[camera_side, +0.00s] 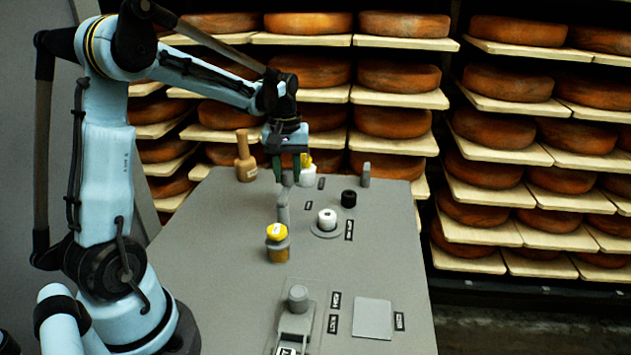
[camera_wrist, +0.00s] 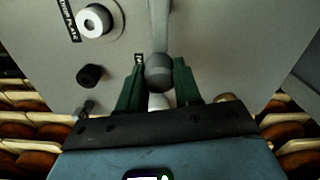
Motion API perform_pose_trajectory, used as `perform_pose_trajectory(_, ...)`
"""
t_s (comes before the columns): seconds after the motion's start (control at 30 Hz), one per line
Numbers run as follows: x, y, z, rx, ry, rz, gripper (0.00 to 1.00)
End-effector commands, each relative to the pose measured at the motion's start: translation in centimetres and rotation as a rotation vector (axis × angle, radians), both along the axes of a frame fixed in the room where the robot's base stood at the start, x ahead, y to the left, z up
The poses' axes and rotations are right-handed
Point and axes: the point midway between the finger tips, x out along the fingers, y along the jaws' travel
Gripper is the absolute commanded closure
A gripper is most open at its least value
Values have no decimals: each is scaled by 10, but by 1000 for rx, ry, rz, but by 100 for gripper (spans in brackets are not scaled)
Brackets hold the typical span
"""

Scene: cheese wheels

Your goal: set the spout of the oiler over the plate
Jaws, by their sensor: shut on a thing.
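The oiler (camera_side: 277,244) has a yellow jar and cap on a grey base, at the middle of the table. Its grey spout arm (camera_side: 283,208) reaches away from the side camera and ends in a rounded grey knob (camera_wrist: 159,70). My gripper (camera_side: 289,167) is shut on that knob, with a green finger on each side in the wrist view (camera_wrist: 158,88). The round grey plate (camera_side: 323,234) lies right of the spout, with a white holed cylinder (camera_side: 327,219) on it. The plate shows at upper left in the wrist view (camera_wrist: 117,31). The spout is beside the plate, not over it.
A white bottle with a yellow top (camera_side: 308,176) stands close behind my gripper. A black cylinder (camera_side: 348,198), a small grey post (camera_side: 365,174) and a brown bottle (camera_side: 245,160) stand nearby. A knobbed lever device (camera_side: 297,297) and a grey pad (camera_side: 372,318) are in front.

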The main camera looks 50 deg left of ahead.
Motion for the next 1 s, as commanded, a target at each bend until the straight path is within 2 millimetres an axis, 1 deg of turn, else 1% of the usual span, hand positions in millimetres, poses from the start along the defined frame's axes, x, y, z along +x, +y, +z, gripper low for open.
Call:
perform_pose_trajectory(0.17,3,-3,0,-2,1,-57,100)
perform_pose_trajectory(0.37,8,-10,0,-2,2,-191,100)
perform_pose_trajectory(0.7,17,-28,0,-1,1,-509,100)
perform_pose_trajectory(1.0,19,-46,0,0,1,-794,100)
